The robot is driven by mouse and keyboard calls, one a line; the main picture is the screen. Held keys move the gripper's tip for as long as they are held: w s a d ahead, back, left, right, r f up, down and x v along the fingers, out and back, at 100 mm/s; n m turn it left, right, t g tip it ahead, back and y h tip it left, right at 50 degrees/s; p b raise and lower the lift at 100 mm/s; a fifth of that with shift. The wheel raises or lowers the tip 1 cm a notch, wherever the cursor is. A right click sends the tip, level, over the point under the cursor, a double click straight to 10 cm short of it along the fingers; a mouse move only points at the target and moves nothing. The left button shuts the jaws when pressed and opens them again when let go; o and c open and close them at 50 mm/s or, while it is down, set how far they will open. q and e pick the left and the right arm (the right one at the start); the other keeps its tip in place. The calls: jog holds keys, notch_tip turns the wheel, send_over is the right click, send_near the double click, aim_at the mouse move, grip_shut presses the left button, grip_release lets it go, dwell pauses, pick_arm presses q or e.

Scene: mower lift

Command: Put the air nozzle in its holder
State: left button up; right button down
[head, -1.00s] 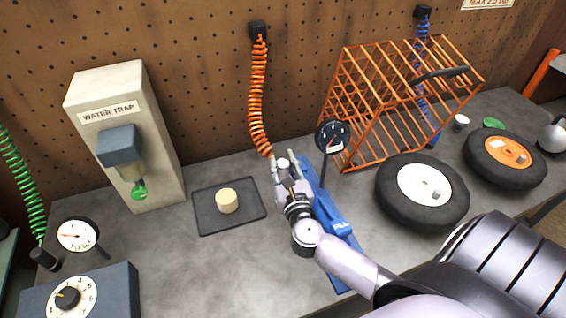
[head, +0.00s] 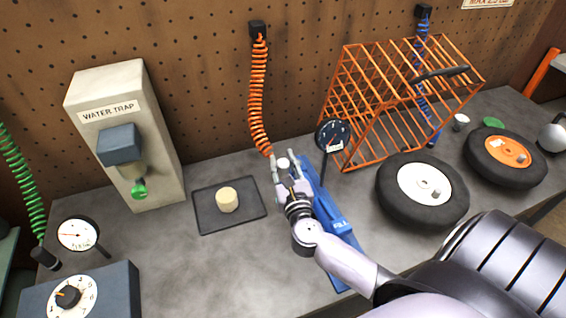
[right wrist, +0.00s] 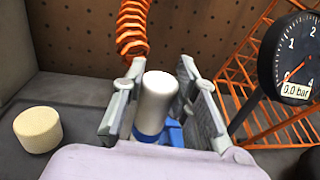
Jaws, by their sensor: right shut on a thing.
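My right gripper (head: 290,162) is at the back end of the blue station marked FILL (head: 332,210). It is shut on a pale silver cylinder, seemingly the air nozzle (right wrist: 156,103), which stands between the two fingers in the right wrist view. Blue parts show just below the cylinder there. The orange coiled hose (head: 258,95) hangs from the pegboard and ends close behind the gripper; its join to the nozzle is hidden. I cannot tell whether the nozzle sits in a holder. My left gripper is not in view.
A black pressure gauge (head: 333,135) stands close to the right of the gripper. An orange wire cage (head: 352,100) and a tyre (head: 392,180) lie further right. A dark tray (head: 251,206) with a cream puck (head: 227,200) is on the left.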

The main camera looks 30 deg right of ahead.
jog(key=shift+f+b, duration=0.35)
jog(key=shift+f, duration=0.1)
jog(key=c, duration=1.6)
grip_release()
jog(key=shift+o, duration=0.2)
jog(key=shift+s, duration=0.1)
jog(key=shift+v, duration=2.65)
jog(key=v, duration=0.5)
jog(key=shift+s+a, duration=0.1)
jog(key=shift+s, duration=0.2)
